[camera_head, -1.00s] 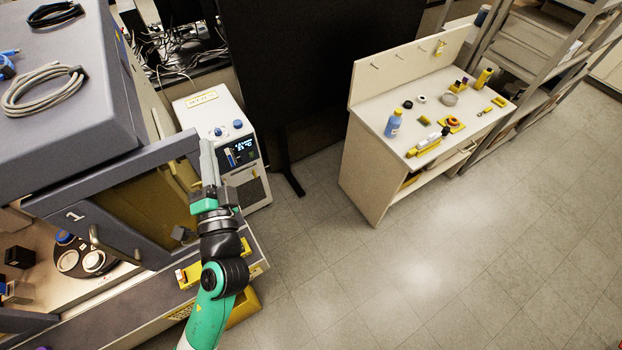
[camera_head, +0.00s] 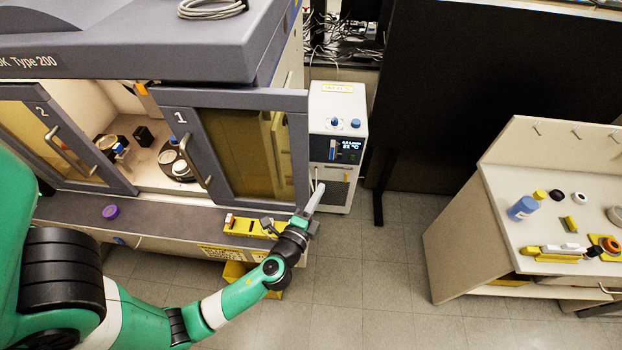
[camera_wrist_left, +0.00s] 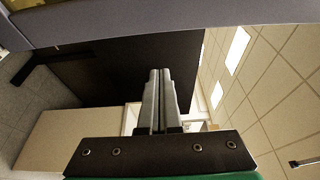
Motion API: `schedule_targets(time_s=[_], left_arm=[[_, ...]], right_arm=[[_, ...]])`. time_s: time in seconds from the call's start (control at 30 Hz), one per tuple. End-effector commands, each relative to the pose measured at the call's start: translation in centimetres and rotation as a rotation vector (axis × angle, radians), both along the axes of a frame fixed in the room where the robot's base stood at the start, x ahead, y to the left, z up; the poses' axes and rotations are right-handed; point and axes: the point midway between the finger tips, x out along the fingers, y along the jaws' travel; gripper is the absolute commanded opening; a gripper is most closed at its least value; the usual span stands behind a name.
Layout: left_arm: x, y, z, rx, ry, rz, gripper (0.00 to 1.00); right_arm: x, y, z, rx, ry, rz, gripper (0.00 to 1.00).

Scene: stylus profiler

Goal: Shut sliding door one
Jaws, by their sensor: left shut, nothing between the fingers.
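Sliding door one (camera_head: 243,155) is a grey-framed amber window panel marked 1, with a bar handle (camera_head: 196,160) at its left edge. It stands at the right end of the profiler cabinet (camera_head: 150,68). A wide opening shows inside the cabinet between it and door two (camera_head: 28,128). My left gripper (camera_head: 318,187) is shut and empty, just right of the door's lower right edge. I cannot tell whether it touches the door. In the left wrist view its closed fingers (camera_wrist_left: 159,90) point away from the camera with nothing between them. My right gripper is not in view.
A white device (camera_head: 338,105) stands behind my left gripper. A yellow holder (camera_head: 245,226) sits on the cabinet's front ledge, close to my wrist. A purple round item (camera_head: 110,212) lies further left on the ledge. A bench (camera_head: 500,190) stands at the right, with open floor between.

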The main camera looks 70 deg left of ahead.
Motion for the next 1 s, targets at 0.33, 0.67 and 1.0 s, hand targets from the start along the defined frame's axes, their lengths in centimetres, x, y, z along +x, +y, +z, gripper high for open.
schedule_targets(time_s=[0.33, 0.67, 1.0], left_arm=[[1.1, 4.3, 0.1, -0.001, 0.003, 0.003, 0.00], [-0.3, 4.9, 0.0, 0.000, 0.000, -0.001, 0.00], [0.3, 4.7, -0.1, 0.000, 0.000, -0.012, 0.00]], right_arm=[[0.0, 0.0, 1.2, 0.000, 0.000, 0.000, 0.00], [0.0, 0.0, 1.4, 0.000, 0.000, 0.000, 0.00], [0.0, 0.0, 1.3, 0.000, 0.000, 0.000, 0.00]])
